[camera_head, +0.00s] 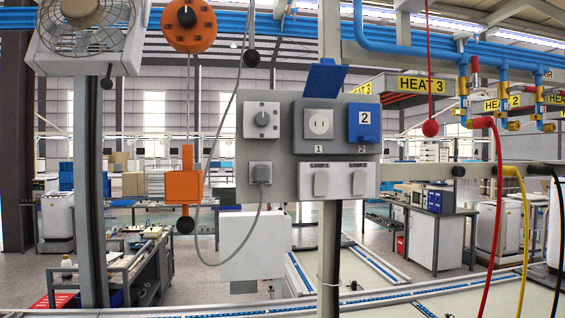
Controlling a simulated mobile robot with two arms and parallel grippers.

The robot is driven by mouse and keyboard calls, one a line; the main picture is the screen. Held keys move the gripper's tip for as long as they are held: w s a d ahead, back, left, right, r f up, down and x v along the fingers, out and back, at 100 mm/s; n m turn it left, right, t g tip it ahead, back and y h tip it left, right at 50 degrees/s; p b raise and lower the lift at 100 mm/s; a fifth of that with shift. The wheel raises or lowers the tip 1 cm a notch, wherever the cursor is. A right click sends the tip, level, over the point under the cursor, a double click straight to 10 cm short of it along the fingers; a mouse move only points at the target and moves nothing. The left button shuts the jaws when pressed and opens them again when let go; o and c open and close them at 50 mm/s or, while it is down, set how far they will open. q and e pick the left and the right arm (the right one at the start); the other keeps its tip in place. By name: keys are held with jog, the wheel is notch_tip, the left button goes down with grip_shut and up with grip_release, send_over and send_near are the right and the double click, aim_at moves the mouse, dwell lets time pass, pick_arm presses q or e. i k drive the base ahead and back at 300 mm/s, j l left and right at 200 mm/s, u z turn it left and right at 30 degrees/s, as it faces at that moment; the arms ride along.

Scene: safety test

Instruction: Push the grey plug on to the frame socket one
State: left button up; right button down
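The grey plug (261,174) sits in an outlet at the lower left of the grey panel (285,190). A grey cable (245,242) hangs from it in a loop down and to the left. Socket one (319,124), with the label 1 below it, is up and to the right of the plug. Neither of my grippers is in view.
Socket two (363,124) has its blue lid shut. A rotary switch (262,120) is above the plug, and two lamp switches (339,183) are below the sockets. An orange box (183,186) hangs at left. Red, yellow and black hoses hang at right.

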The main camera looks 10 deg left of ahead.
aim_at(260, 171)
jog(key=u, duration=0.65)
jog(key=i+l+u, duration=0.15)
jog(key=l+u, duration=0.15)
jog(key=i+l+u, duration=0.1)
jog(key=l+u, duration=0.15)
jog(key=l, duration=0.2)
jog(key=i+l+u, duration=0.1)
jog(key=l+u, duration=0.2)
jog(key=l, duration=0.15)
jog(key=l+u, duration=0.25)
jog(key=l, duration=0.2)
jog(key=l+u, duration=0.1)
jog(key=l, duration=1.55)
jog(key=i, duration=0.1)
